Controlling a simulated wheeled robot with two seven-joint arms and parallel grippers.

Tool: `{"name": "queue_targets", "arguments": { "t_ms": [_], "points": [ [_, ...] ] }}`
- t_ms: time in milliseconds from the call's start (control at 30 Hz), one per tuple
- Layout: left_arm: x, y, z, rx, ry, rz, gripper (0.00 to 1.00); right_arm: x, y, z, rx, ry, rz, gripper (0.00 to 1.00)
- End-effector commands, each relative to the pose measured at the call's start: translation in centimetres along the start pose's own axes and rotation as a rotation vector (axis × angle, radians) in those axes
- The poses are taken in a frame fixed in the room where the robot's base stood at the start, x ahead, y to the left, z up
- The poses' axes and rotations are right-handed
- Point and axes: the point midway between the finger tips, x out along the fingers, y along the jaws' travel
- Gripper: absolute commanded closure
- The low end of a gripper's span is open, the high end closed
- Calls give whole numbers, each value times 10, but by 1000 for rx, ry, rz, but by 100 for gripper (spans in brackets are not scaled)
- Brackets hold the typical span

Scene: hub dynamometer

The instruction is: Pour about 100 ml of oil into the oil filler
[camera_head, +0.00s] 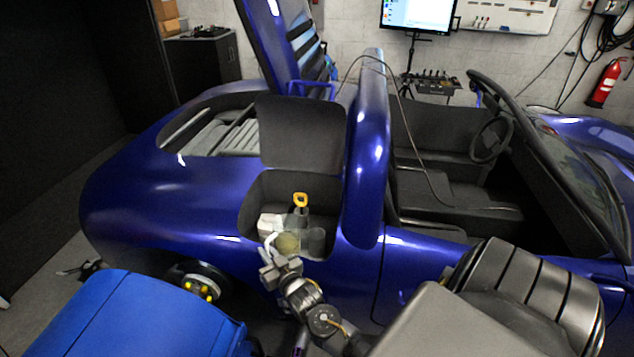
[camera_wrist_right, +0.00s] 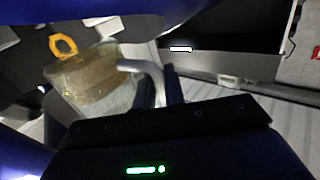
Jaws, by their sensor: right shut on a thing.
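A clear jug (camera_head: 288,243) with yellowish oil in it is at the open side compartment of the blue car. My right gripper (camera_head: 279,262) is shut on its pale handle, in front of the compartment. In the right wrist view the jug (camera_wrist_right: 95,85) shows large, with its curved handle (camera_wrist_right: 152,78) by my finger. I cannot tell how far the jug is tilted. A yellow ring handle (camera_head: 300,199) stands upright behind the jug, and also shows in the wrist view (camera_wrist_right: 63,46). I cannot make out the oil filler opening. My left gripper is not in view.
The car's blue body (camera_head: 160,200) surrounds the compartment. A blue padded object (camera_head: 135,315) is at lower left.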

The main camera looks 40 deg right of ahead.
Motion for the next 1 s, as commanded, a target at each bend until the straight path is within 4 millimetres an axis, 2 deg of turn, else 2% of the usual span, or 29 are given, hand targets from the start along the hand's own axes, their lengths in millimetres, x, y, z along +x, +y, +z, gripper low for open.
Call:
{"name": "queue_targets", "arguments": {
  "t_ms": [200,467,700,933,1000],
  "points": [
    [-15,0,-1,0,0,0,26,1,5,-18,113,-20,1,100],
    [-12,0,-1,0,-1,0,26,4,17,-16,279,-53,-1,100],
    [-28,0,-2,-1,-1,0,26,6,30,-37,431,-84,0,100],
    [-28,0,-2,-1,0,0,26,9,46,-40,570,-111,-2,100],
    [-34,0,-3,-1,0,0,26,10,47,-48,604,-118,-2,100]
  ]
}}
